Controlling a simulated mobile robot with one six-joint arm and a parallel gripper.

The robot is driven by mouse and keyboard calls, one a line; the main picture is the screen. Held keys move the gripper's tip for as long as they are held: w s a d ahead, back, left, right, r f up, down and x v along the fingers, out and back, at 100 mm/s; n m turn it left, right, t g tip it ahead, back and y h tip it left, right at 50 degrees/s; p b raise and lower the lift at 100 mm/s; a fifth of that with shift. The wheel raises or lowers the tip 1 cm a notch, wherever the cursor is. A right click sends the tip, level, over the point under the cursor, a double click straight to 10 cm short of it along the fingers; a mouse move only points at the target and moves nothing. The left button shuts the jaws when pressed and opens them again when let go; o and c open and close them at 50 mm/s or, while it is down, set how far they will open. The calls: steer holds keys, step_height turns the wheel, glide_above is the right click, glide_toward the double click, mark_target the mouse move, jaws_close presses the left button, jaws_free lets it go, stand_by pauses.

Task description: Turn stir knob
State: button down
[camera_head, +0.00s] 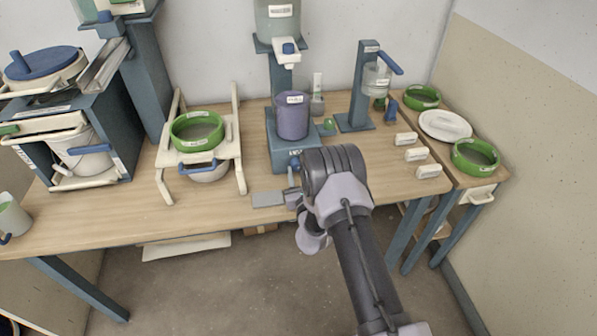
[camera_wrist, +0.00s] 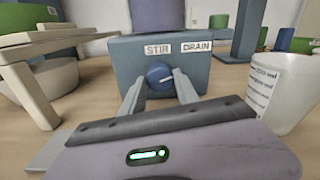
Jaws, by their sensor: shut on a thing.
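The stir knob (camera_wrist: 159,75) is a round blue dial with a white pointer line on the front of a blue-grey box (camera_wrist: 150,52). The line points toward the right side. Labels STIR (camera_wrist: 157,49) and DRAIN (camera_wrist: 196,47) sit above it. My gripper (camera_wrist: 160,86) is shut on the knob, with one pale finger on each side. My arm hides part of the gripper there.
A white cup with printed lines (camera_wrist: 283,92) stands close on the right in the wrist view. A cream rack (camera_head: 240,165) with a green-rimmed sieve (camera_head: 197,131) stands left of the box. Several white labelled blocks (camera_head: 417,154) lie to the right.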

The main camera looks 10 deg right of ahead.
steer(key=m, duration=0.4)
steer(key=shift+p, duration=0.3)
steer(key=shift+m, duration=1.8)
steer(key=shift+m, duration=0.3)
steer(key=c, duration=0.9)
jaws_free()
steer(key=s+p, duration=0.4)
steer(key=s, duration=1.3)
steer(key=shift+s+r, duration=0.2)
